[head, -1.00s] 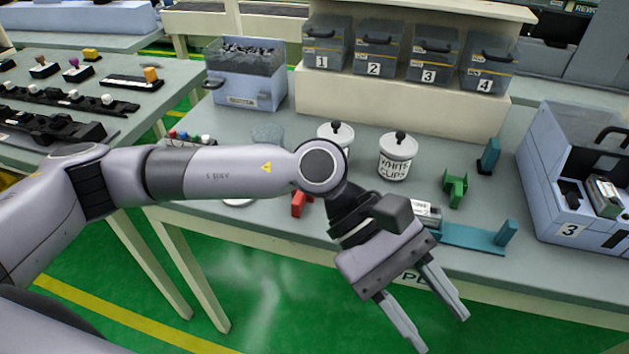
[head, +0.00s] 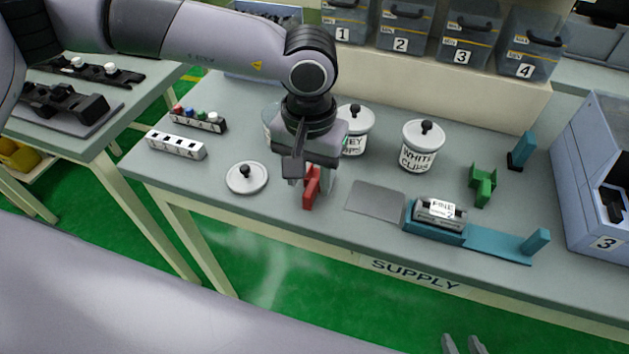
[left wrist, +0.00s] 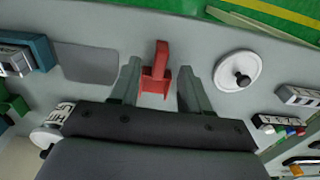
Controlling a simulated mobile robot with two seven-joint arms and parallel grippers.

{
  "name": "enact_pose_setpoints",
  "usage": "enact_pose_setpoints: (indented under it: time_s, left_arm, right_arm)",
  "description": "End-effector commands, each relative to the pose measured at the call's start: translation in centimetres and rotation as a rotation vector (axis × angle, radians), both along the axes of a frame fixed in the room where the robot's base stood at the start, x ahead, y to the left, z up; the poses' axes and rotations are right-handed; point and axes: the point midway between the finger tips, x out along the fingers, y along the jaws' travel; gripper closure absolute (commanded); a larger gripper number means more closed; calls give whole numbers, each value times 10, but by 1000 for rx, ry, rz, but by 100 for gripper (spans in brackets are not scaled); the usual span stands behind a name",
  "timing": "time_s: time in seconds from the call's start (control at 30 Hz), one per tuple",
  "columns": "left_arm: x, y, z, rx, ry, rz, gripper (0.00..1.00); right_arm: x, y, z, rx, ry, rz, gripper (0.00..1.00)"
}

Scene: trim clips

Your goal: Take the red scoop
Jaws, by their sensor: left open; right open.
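The red scoop (head: 311,190) is on the grey table (head: 225,215), near the front edge. My left gripper (head: 309,184) is open and points down right at the scoop. In the left wrist view the scoop (left wrist: 155,72) shows between the two spread fingers (left wrist: 159,75), with a gap on each side. How far the fingertips are above the table I cannot tell. Part of the scoop is hidden behind the gripper in the head view. My right gripper (head: 462,345) is open and empty at the bottom edge, in front of the table.
A white lid (head: 247,178) lies left of the scoop. Lidded jars (head: 422,147) stand behind and to the right, one partly behind my left gripper. A grey plate (head: 375,201) and a teal holder (head: 485,243) with a labelled block (head: 440,213) lie to the right.

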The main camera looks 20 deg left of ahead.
Motion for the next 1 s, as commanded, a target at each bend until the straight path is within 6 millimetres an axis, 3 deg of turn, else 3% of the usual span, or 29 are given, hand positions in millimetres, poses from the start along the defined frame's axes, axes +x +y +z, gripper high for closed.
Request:
enact_pose_setpoints:
  time_s: [0.2, 0.5, 0.53, 0.67, 1.0]
  left_arm:
    - [1, 1, -31, 0, 2, 0, 53]
    - [1, 1, -38, -1, 1, 1, 53]
    - [1, 1, -38, -1, 1, 1, 56]
    - [1, 1, -38, -1, 1, 1, 99]
    - [1, 1, -36, -2, 0, 1, 100]
  right_arm:
    - [0, 0, 8, 0, 0, 0, 57]
    - [0, 0, 8, 0, 1, 0, 57]
    - [0, 0, 8, 0, 1, 0, 57]
    - [0, 0, 8, 0, 1, 0, 57]
    - [0, 0, 8, 0, 1, 0, 57]
